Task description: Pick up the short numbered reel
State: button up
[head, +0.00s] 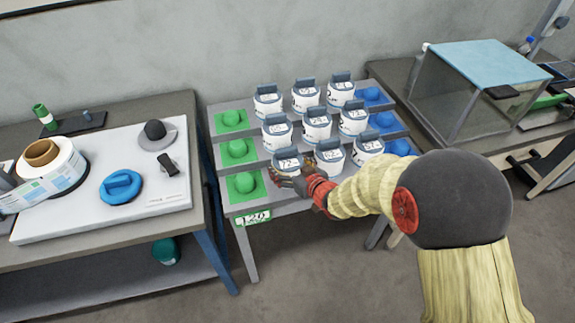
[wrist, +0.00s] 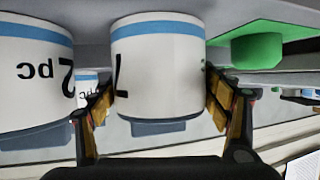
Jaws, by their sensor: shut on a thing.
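Several white numbered reels with grey-blue tops and blue bands stand in rows on the stepped rack. My gripper (head: 292,176) is at the front row's left reel (head: 287,161), whose label seems to begin with 7. In the wrist view, which looks upside down, the same reel (wrist: 158,65) sits between the two fingers, one on each side, and a dark 7 shows on its wall. The fingers are shut on it. A neighbouring reel (wrist: 34,75) marked "2 pc" stands close beside it. I cannot tell whether the held reel is clear of the rack.
Green pads with domes (head: 243,186) line the rack's left side, and blue domes (head: 399,147) its right. A number tag (head: 253,218) hangs at the front. The left bench (head: 110,225) holds a labeller with a tape roll. A clear case (head: 470,90) stands right.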

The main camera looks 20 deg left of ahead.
jog(key=c, duration=0.6)
jog(key=shift+c, duration=0.5)
jog(key=shift+r, duration=0.15)
